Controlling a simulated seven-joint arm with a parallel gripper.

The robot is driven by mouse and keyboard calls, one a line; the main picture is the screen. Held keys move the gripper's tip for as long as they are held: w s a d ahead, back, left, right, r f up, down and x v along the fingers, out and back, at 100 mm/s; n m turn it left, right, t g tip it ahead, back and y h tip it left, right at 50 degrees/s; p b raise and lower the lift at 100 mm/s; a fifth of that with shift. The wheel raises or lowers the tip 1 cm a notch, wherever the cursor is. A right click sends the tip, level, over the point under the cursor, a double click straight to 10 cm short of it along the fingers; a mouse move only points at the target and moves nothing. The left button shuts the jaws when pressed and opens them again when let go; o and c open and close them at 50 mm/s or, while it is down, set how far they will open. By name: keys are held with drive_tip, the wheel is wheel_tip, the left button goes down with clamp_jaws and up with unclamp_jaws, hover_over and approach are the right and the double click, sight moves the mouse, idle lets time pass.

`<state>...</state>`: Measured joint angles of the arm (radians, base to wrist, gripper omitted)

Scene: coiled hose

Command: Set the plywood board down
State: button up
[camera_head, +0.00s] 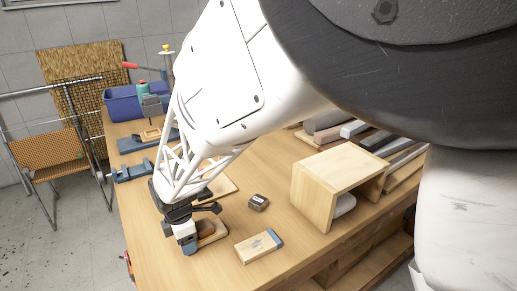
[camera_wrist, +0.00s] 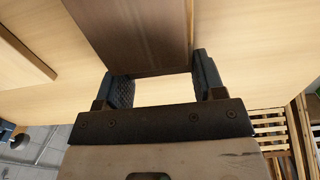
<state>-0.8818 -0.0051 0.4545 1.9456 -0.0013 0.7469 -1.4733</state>
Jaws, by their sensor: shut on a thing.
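My gripper (camera_head: 191,243) is low over the near left part of the workbench (camera_head: 200,272) in the head view. In the wrist view my gripper (camera_wrist: 160,74) has its two dark fingers on either side of the end of a brown wooden board (camera_wrist: 132,32), which I take to be the plywood board. The gripper is shut on it, and the board runs away from the fingers to the top of the picture. In the head view my arm and gripper hide most of it. I cannot tell whether it touches the bench top.
A small dark box (camera_head: 258,202) and a light wooden block with a blue end (camera_head: 258,246) lie to the right of the gripper. An open wooden box (camera_head: 325,196) stands farther right. A blue bin (camera_head: 122,106) is at the far left end. Bare bench lies between these things.

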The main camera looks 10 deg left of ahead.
drive_tip(key=shift+f, duration=0.3)
drive_tip(key=o, duration=0.9)
drive_tip(key=shift+o, duration=0.2)
drive_tip(key=shift+r, duration=0.1)
drive_tip(key=shift+r, duration=2.05)
